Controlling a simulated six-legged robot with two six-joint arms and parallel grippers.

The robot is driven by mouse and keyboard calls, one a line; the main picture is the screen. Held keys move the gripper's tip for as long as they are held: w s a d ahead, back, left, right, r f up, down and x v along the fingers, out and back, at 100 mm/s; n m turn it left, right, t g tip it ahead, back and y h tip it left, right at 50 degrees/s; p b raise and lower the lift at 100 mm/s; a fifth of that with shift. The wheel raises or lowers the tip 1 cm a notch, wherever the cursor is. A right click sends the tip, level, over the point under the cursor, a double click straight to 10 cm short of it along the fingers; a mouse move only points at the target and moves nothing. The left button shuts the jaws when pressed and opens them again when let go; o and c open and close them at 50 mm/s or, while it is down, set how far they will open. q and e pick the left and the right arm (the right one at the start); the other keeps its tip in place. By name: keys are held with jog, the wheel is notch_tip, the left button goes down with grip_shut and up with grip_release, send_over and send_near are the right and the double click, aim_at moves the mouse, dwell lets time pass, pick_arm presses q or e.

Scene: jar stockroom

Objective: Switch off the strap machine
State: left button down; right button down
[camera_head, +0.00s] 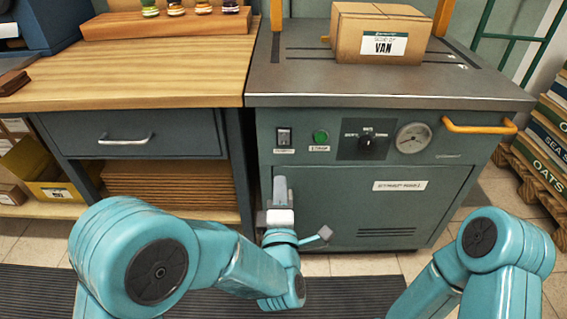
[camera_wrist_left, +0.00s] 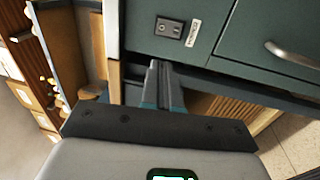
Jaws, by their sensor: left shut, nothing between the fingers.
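The strap machine (camera_head: 440,185) is a grey-green cabinet with a dark metal top. On its front, at the upper left, is a small dark rocker switch (camera_head: 284,137) with a label under it; I cannot tell which way it is set. A switch (camera_wrist_left: 168,27) with a label also shows at the top of the left wrist view. A round green button or lamp (camera_head: 320,137) sits to its right. My left gripper (camera_head: 280,184) is shut and empty, pointing up just below the switch and apart from it. Its closed fingers (camera_wrist_left: 158,75) show in the left wrist view. My right gripper is out of view.
A dial (camera_head: 373,143), a gauge (camera_head: 412,138) and an orange handle (camera_head: 480,126) are further right on the front. A cardboard box (camera_head: 375,35) stands on top. A wooden workbench (camera_head: 150,65) with a drawer (camera_head: 140,136) adjoins at left. Crates (camera_head: 545,150) stand at right.

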aim_at(283, 135)
pick_arm(q)
jog(key=shift+s+d+f, duration=0.2)
jog(key=shift+d, duration=0.2)
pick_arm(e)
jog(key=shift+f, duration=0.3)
